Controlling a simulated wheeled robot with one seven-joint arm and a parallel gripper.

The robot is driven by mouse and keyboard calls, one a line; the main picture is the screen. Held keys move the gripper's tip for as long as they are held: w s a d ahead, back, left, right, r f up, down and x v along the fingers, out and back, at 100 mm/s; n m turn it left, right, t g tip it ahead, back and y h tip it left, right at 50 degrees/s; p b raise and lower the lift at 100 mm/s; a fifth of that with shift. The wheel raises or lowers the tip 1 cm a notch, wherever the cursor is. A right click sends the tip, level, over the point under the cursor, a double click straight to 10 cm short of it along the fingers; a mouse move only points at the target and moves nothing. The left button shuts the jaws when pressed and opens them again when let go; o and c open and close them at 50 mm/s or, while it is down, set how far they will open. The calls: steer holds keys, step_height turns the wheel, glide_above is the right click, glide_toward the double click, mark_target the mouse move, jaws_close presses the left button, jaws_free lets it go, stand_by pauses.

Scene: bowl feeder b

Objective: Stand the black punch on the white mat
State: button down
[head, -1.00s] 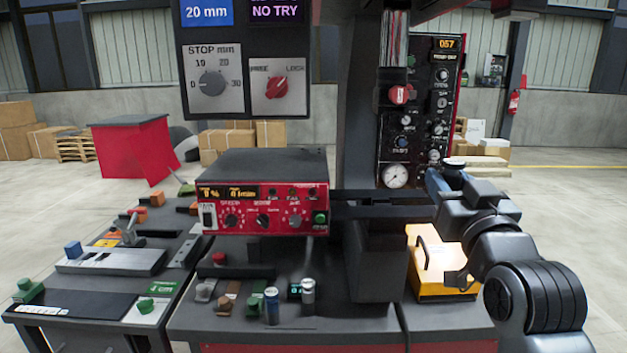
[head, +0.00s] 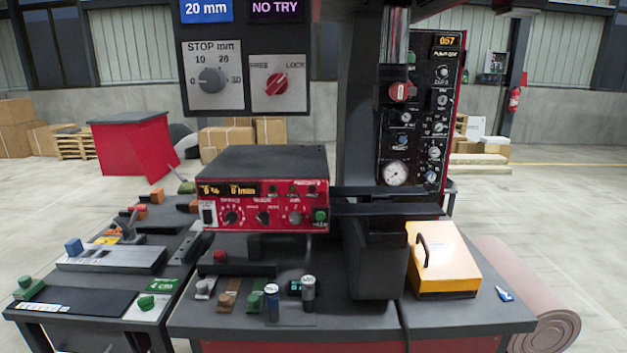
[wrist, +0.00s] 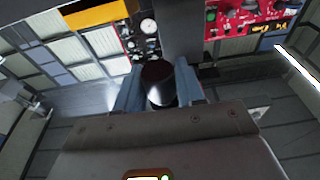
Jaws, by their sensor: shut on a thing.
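In the wrist view my gripper (wrist: 158,92) has its two blue-grey fingers on either side of a dark cylinder. The cylinder, which looks like the black punch (wrist: 157,76), has a rounded dark upper end and stands between the fingers, gripped. Its far end is hidden, and nothing shows under it clearly enough to tell what it is over. My gripper and arm do not show in the head view. I cannot pick out a white mat in either view.
A yellow box with a black handle (head: 443,262) stands on the bench's right side, with a small blue-and-white item (head: 504,293) beside it. The red control unit (head: 265,205) and a dark column (head: 378,260) stand left of it. A pinkish roll (head: 545,325) lies at lower right.

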steer(key=s+f, duration=0.7)
steer(key=shift+s+d+f, duration=0.35)
steer(key=shift+d, duration=0.1)
